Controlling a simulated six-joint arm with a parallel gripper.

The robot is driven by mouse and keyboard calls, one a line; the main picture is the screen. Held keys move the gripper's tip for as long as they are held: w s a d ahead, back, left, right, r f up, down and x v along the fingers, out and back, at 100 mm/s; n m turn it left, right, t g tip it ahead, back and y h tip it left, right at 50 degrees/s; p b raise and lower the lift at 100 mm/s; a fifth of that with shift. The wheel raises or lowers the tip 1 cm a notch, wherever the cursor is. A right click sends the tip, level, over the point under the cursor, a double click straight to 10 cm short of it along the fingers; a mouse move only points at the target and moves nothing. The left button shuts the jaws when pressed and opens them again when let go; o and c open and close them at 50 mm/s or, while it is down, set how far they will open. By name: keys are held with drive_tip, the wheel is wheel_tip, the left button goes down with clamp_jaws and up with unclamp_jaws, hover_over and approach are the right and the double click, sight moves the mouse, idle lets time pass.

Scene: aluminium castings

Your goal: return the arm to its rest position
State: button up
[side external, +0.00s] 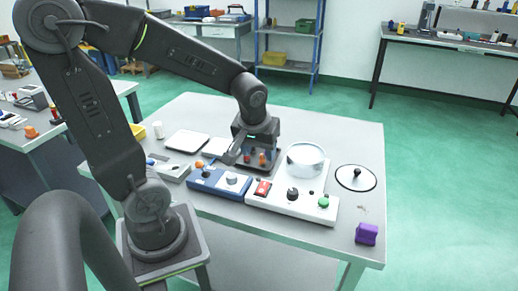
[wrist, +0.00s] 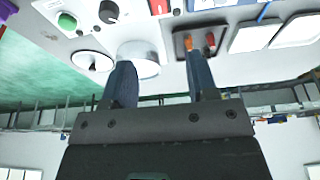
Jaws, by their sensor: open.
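My gripper (side external: 248,150) is over the middle of the grey table (side external: 345,135), near a dark tray (side external: 268,166) with orange and red pieces. In the wrist view my gripper (wrist: 162,78) shows two separated fingers with nothing between them. The wrist picture looks across the table towards the room, with the table at the top. My arm reaches from its base at the table's left front corner and is bent over the table.
A white control panel (side external: 285,201), a clear round vessel (side external: 305,160) and a knobbed lid (side external: 356,178) are right of my gripper. A blue box (side external: 219,182) is in front, and a white tray (side external: 187,141) is left. A purple block (side external: 367,234) is near the right front corner.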

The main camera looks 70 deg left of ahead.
drive_tip(key=s+d+r+m+t+h, duration=0.2)
drive_tip(key=s+d+r+m+t, duration=0.1)
drive_tip(key=s+d+r+m, duration=0.3)
drive_tip(key=d+r+m, duration=0.2)
drive_tip(key=d+m, duration=0.1)
drive_tip(key=d, duration=0.1)
drive_tip(key=shift+s, duration=0.35)
